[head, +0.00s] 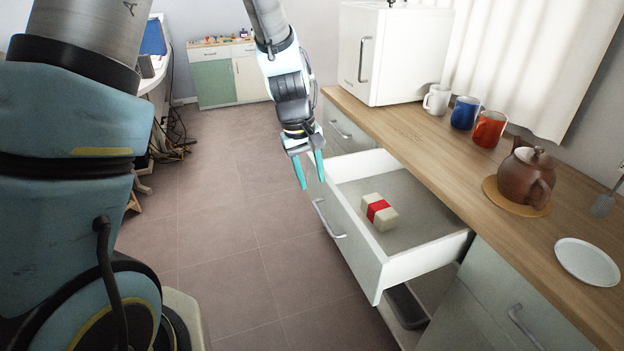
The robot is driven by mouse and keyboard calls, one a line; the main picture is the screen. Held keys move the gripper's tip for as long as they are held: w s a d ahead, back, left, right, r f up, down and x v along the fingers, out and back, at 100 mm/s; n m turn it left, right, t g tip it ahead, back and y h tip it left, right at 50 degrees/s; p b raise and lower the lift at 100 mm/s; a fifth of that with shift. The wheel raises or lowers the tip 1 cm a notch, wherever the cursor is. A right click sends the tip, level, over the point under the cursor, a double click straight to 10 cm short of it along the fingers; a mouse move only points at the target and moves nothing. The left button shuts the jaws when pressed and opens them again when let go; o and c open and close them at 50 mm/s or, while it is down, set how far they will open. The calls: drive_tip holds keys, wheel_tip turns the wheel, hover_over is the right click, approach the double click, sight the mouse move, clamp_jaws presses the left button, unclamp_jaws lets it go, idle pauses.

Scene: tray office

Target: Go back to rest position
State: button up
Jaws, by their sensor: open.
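My gripper (311,172) hangs in the upper middle of the head view, its two teal fingers pointing down and spread apart. It is open, with nothing between the fingers. It is near the far front corner of an open white drawer (432,257); whether it touches the drawer I cannot tell. A cream block with a red band (379,211) lies in the drawer, apart from the gripper.
The wooden counter (428,137) above the drawer holds a small white fridge (387,52), several mugs, a brown teapot (526,178) and a white plate (587,262). The drawer juts out over the floor. The tiled floor (235,220) left of it is clear.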

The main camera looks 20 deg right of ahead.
drive_tip(key=s+a+r+t+y, duration=0.1)
drive_tip(key=a+r, duration=0.3)
drive_tip(key=a, duration=1.1)
drive_tip(key=s+a+r+y, duration=0.1)
drive_tip(key=a+r, duration=0.3)
drive_tip(key=a, duration=1.2)
drive_tip(key=shift+s+a+r+m+t, duration=0.2)
drive_tip(key=shift+m+t, duration=0.1)
drive_tip(key=shift+t, duration=0.1)
